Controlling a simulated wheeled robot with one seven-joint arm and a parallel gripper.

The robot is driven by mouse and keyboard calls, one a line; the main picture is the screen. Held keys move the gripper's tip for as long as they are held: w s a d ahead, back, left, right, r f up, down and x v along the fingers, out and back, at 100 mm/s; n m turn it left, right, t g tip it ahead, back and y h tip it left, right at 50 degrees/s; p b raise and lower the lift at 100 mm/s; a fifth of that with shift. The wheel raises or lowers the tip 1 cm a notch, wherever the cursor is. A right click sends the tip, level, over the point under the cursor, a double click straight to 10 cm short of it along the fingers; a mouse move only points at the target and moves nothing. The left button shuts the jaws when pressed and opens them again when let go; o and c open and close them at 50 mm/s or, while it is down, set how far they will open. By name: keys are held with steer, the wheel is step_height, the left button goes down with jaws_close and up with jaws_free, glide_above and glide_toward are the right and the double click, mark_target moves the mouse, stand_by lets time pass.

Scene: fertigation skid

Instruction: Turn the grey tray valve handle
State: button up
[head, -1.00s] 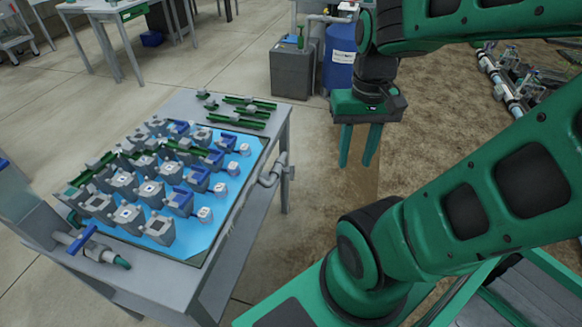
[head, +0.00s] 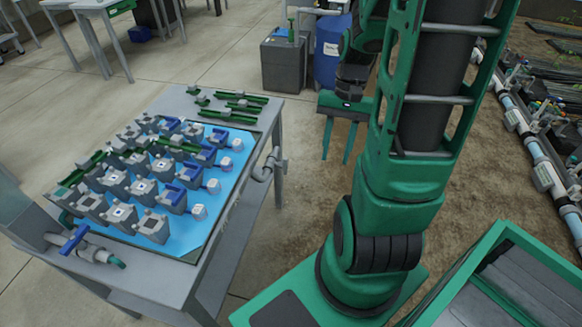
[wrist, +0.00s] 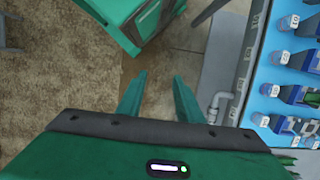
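A grey pipe fitting (head: 266,166) sticks out from the right side of the tray table, with a small grey upright piece at its outer end that looks like the valve handle (head: 284,165). The fitting also shows in the wrist view (wrist: 216,104), right of my fingers. My gripper (head: 336,155) hangs to the right of the fitting, over the soil, fingers pointing down. In the wrist view my gripper (wrist: 159,80) has its two green fingers apart with nothing between them. It touches nothing.
The table holds a blue tray (head: 215,215) with several grey and blue valve blocks. A blue-handled valve (head: 76,240) sits at the table's front left. A grey box (head: 285,62) and blue barrel (head: 331,50) stand behind. The floor between table and gripper is clear.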

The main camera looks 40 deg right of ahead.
steer(key=w+d+f+m+t+y, duration=0.1)
steer(key=w+f+m+t+y, duration=0.2)
steer(key=f, duration=0.5)
steer(key=w+d+f+m+t+y, duration=0.15)
steer(key=f+m+y, duration=0.3)
steer(key=f, duration=0.45)
steer(key=m+t, duration=1.1)
glide_toward(283, 166)
steer(key=x, duration=0.6)
steer(key=shift+w+d+f+y, duration=0.2)
steer(key=shift+w+d+y, duration=0.05)
steer(key=shift+w+y, duration=0.25)
jaws_close()
steer(key=shift+n, duration=0.25)
